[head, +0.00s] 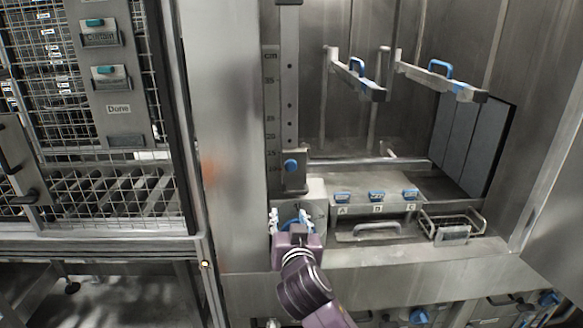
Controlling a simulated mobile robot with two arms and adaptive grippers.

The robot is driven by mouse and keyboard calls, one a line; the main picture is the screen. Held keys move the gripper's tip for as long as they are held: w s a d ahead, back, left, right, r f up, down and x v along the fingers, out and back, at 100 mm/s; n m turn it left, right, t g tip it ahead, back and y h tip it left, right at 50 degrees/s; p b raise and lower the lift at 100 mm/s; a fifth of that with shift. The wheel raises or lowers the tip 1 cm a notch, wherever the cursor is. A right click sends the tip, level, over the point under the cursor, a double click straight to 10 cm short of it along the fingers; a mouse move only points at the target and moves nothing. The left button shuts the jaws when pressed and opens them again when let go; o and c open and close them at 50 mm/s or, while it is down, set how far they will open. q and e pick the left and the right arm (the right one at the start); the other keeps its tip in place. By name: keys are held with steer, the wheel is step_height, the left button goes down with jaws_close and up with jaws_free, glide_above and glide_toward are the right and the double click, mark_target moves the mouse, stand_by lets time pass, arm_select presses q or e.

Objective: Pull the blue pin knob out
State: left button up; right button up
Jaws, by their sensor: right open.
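The blue pin knob (291,166) is a small round knob on the slider at the lower part of the upright metal scale (271,100), which is marked in cm. My right gripper (290,215) comes up from the bottom of the head view and is open. Its fingertips are below the knob in the picture and apart from it, in front of a grey metal block. Something blue shows between the fingers; I cannot tell what it is. My left gripper is out of view.
Right of the gripper is a ledge with blue-topped pieces (376,196) labelled A, B and C, and a wire basket (452,226). Two bars with blue handles (357,67) hang above. A wire mesh cage (110,195) stands at the left. Space before the knob looks free.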

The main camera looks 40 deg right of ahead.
steer(key=m+t+h, duration=0.1)
steer(key=m+h, duration=0.1)
glide_toward(291, 167)
steer(key=p+x, duration=0.2)
steer(key=x, duration=0.5)
steer(key=shift+s+r+p, duration=0.1)
steer(key=shift+p, duration=0.2)
steer(key=shift+x, duration=0.75)
jaws_close()
